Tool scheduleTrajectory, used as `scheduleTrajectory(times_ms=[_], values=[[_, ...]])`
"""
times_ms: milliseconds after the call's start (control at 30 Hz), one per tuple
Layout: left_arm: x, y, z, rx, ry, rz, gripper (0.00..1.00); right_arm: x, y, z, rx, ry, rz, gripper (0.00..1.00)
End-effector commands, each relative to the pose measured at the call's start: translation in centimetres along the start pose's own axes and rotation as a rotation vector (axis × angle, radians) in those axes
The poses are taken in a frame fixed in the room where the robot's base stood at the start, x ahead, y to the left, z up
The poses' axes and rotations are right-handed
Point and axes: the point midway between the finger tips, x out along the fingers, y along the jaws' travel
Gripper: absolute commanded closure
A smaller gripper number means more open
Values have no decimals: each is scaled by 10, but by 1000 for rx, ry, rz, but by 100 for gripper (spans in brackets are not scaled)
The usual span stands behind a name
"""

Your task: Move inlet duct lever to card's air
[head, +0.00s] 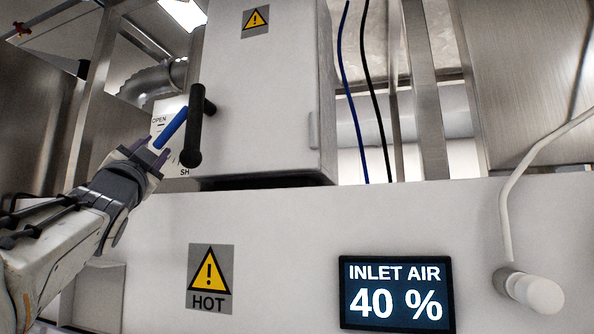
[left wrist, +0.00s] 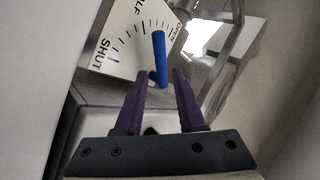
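The inlet duct lever is a blue bar (head: 171,128), tilted up to the right in the head view, in front of a white dial plate (head: 159,122). In the left wrist view the blue lever (left wrist: 160,58) stands before the dial (left wrist: 130,38), marked SHUT, HALF (partly cut off) and OPEN. My left gripper (head: 152,158) is at the lever's lower end. In the left wrist view its purple fingers (left wrist: 163,74) are apart, with the lever's lower end between the tips and gaps showing. The display (head: 397,292) reads INLET AIR 40 %. No card shows. My right gripper is not in view.
A black bar handle (head: 197,126) on the white cabinet (head: 262,95) stands close right of the lever. A HOT warning sign (head: 209,278) is on the white panel below. A white knob with a cable (head: 533,290) sticks out at right.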

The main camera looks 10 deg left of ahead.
Motion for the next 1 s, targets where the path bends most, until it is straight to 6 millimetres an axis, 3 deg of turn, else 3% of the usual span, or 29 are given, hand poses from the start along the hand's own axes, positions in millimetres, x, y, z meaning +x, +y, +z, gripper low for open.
scheduleTrajectory(times_ms=[33, 200, 400, 600, 933, 967, 1000], values=[[14, -2, -3, -1, -2, 2, 62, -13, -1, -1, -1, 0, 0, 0], [46, -4, -3, 0, -2, 1, 62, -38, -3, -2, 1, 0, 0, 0], [74, -4, -2, 1, -3, 0, 62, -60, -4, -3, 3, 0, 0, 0], [87, -3, 0, 2, -2, -1, 62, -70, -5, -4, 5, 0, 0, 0], [88, -2, 2, 3, -2, -2, 62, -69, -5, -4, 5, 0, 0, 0], [88, -2, 2, 3, -2, -2, 69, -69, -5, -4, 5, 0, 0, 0], [88, -2, 2, 2, -2, -2, 84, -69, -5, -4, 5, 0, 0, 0]])
